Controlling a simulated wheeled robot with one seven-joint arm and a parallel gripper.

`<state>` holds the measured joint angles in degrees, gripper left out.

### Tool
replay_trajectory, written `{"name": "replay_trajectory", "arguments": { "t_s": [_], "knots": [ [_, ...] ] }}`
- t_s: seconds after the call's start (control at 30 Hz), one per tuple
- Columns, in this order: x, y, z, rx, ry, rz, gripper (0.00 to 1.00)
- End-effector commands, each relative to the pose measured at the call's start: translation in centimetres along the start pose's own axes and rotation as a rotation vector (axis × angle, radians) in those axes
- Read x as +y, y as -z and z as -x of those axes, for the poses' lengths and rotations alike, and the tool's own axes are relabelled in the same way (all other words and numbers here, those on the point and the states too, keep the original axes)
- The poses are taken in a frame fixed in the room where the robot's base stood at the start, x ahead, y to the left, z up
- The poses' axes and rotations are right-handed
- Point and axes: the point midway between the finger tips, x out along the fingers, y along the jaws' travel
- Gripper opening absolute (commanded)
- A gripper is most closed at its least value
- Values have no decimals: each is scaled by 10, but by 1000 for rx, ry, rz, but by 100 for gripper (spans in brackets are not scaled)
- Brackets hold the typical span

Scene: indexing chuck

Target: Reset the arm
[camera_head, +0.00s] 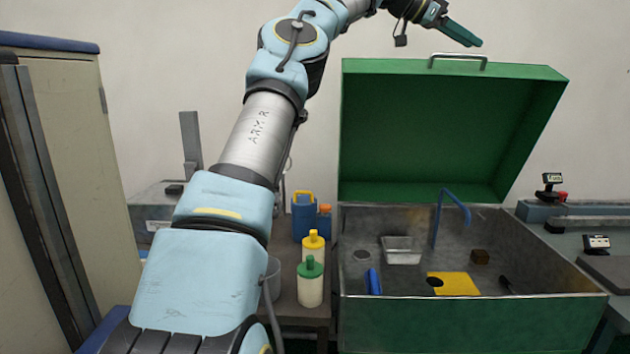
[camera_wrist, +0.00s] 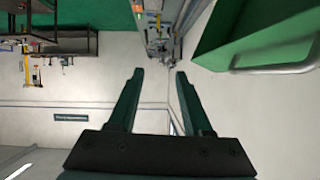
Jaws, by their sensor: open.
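My gripper (camera_head: 462,34) is raised high at the top of the head view, above the open lid of a green box. The fingers are clear of the lid (camera_head: 440,130), whose edge and handle also show at the right of the wrist view (camera_wrist: 262,35). My arm rises from the lower left and bends right at the top.
A cabinet (camera_head: 75,130) stands far left, machines (camera_head: 590,212) right.

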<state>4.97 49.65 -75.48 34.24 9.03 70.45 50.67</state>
Motion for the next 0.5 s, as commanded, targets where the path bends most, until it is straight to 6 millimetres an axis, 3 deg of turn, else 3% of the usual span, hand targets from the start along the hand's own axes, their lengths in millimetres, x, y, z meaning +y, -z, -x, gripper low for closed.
{"name": "replay_trajectory", "arguments": {
  "t_s": [0.27,0.37,0.5],
  "knots": [
    [30,-20,-39,-135,10,23,50],
    [42,-38,-56,-205,23,45,50],
    [62,-82,-79,-331,57,100,50]
  ]
}}
